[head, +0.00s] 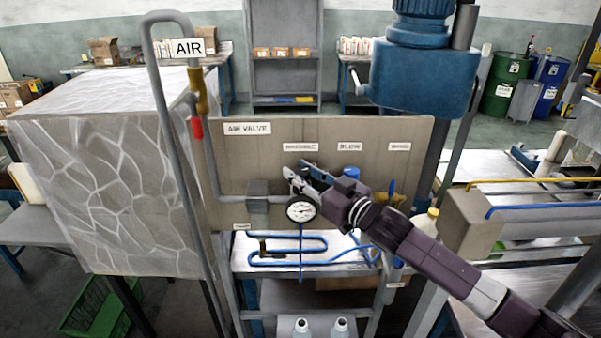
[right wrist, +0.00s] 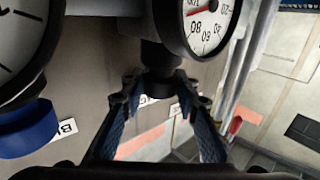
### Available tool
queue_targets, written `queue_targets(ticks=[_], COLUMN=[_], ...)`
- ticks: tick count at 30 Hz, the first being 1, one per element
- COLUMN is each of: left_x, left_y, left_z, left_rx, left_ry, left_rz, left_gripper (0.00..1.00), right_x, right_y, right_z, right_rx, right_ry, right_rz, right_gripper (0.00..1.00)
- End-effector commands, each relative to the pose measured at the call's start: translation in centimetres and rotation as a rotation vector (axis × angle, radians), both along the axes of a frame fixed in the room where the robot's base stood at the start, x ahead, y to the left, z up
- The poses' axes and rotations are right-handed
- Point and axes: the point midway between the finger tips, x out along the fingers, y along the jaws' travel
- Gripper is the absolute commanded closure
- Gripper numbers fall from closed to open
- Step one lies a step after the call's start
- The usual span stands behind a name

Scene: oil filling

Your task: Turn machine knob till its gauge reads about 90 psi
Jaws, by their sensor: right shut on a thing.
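The machine gauge (head: 301,209) is a round white dial with a black rim on the grey panel (head: 236,160). In the right wrist view the gauge (right wrist: 208,26) is upside down and cut by the top edge. Its red needle seems to lie between 80 and 100; I cannot read it exactly. The dark machine knob (right wrist: 160,57) is beside it. My right gripper (head: 304,178) reaches the panel from the lower right, its fingers closed around the knob. The fingers also show in the wrist view (right wrist: 162,92). My left gripper is not in view.
A second gauge (right wrist: 22,42) with a blue knob (right wrist: 28,128) is close by in the wrist view. In the head view, a blue knob (head: 351,172) is right of my gripper.

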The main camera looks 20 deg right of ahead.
Motion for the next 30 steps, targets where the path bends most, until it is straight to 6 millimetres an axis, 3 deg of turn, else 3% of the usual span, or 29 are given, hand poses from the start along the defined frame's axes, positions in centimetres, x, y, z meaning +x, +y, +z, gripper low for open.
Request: queue_targets(ticks=[7, 8, 12, 30], left_x=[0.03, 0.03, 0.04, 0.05], left_y=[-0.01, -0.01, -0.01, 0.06], left_z=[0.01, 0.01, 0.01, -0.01], left_rx=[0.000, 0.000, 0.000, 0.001], left_ry=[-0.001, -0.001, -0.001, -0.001], left_rz=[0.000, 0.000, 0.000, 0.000], left_gripper=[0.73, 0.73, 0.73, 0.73], right_x=[0.02, 0.02, 0.01, -0.05], right_y=[-0.04, -0.04, -0.03, 0.12], right_z=[0.02, 0.02, 0.00, -0.11], right_rx=[-0.001, -0.001, -0.001, 0.001], right_ry=[0.000, 0.000, 0.000, 0.002], right_rz=[-0.001, -0.001, -0.001, -0.023], right_gripper=[0.96, 0.69, 0.54, 0.53])
